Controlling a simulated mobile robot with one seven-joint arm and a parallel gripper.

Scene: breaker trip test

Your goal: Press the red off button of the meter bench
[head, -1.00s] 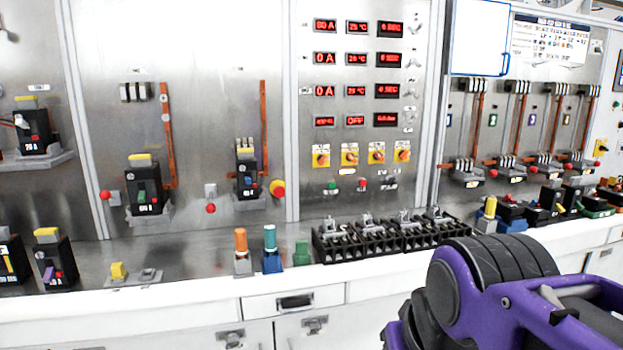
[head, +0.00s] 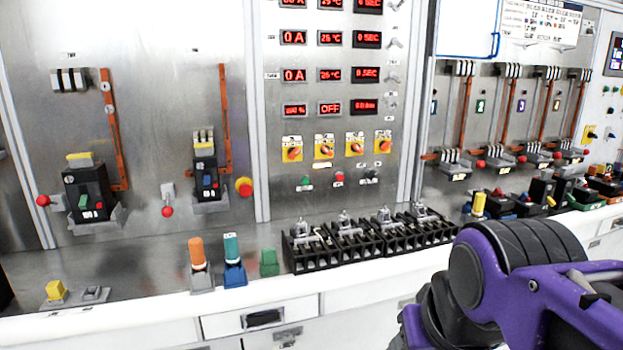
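The meter bench panel (head: 345,150) stands ahead, with rows of red digital displays (head: 330,75). One display in the lowest row reads OFF. Below the yellow rotary switches (head: 324,147) sit a small green button (head: 304,181), a red button (head: 339,177) and a dark switch (head: 371,175) to its right. The red button is small, and nothing covers it. My purple and black arm fills the lower right of the head view. My gripper itself is not in view.
A black terminal block row (head: 370,238) lies on the counter below the buttons. Orange (head: 197,253), teal (head: 232,248) and green (head: 269,262) pieces stand to its left. A larger red knob (head: 244,187) sits on the left panel. White drawers (head: 263,319) front the counter.

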